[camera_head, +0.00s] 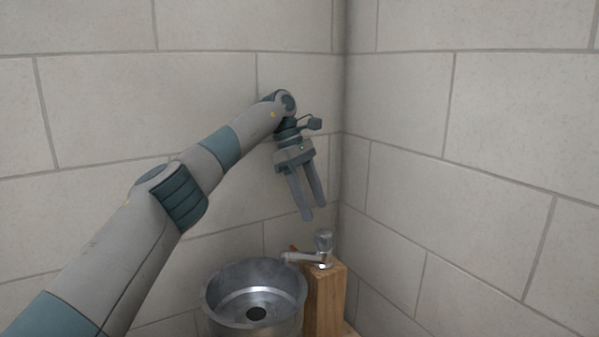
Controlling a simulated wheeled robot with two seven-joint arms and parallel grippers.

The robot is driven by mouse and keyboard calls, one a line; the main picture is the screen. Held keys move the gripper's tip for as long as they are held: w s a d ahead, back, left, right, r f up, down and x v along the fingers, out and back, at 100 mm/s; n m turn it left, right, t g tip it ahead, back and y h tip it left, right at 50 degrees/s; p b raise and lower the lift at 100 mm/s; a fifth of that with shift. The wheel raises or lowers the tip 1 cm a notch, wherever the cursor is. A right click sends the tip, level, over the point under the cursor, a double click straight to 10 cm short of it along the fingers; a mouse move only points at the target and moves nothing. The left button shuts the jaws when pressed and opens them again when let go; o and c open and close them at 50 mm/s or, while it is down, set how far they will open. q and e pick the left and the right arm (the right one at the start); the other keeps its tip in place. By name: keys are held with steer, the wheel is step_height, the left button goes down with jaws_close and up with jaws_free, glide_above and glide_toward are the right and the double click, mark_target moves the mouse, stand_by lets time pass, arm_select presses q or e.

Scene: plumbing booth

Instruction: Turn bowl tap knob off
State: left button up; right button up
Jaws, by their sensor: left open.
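The bowl (212,296) is a round metal basin with a dark drain, low in the middle of the head view. The tap (301,257) stands on a wooden post to its right, its spout pointing left over the bowl's rim. Its knob (324,241) is a short upright metal cylinder on top. My left gripper (315,212) points down, above the knob and slightly to its left in the picture. Its two fingers are apart with nothing between them, and a gap shows between fingertips and knob. My right gripper is not in view.
The wooden post (326,297) carries the tap beside the bowl. Pale block walls (470,140) meet in a corner just behind the tap and gripper. A small reddish part (293,248) shows behind the spout. The space right of the post is free up to the wall.

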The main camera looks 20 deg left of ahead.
arm_select(q)
steer(key=p+v, duration=0.3)
steer(key=v, duration=0.6)
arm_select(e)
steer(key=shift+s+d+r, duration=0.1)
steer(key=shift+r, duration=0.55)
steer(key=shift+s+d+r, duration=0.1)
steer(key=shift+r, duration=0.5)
arm_select(q)
steer(key=shift+d, duration=0.1)
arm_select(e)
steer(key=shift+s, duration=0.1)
